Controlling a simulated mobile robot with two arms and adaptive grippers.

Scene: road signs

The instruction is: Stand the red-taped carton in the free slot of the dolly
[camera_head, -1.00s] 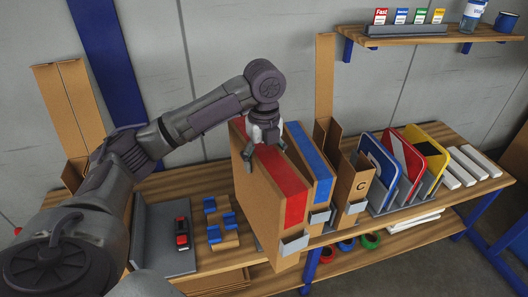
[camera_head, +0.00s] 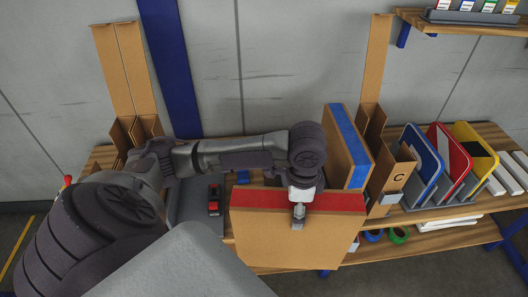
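The red-taped carton (camera_head: 290,232) is a large flat brown box with a red strip along its top edge. It hangs in front of the bench, its broad face towards me. My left gripper (camera_head: 298,212) comes down over the top edge and is shut on it. One finger shows on the near face; the other is hidden behind the carton. I see no dolly that I can make out in this view. My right gripper is not in view.
A blue-taped carton (camera_head: 348,150) stands on the bench behind, next to a small carton marked C (camera_head: 391,180). Blue, red (camera_head: 449,155) and yellow signs stand in a rack to the right. A black and red tool (camera_head: 214,200) lies left of the held carton.

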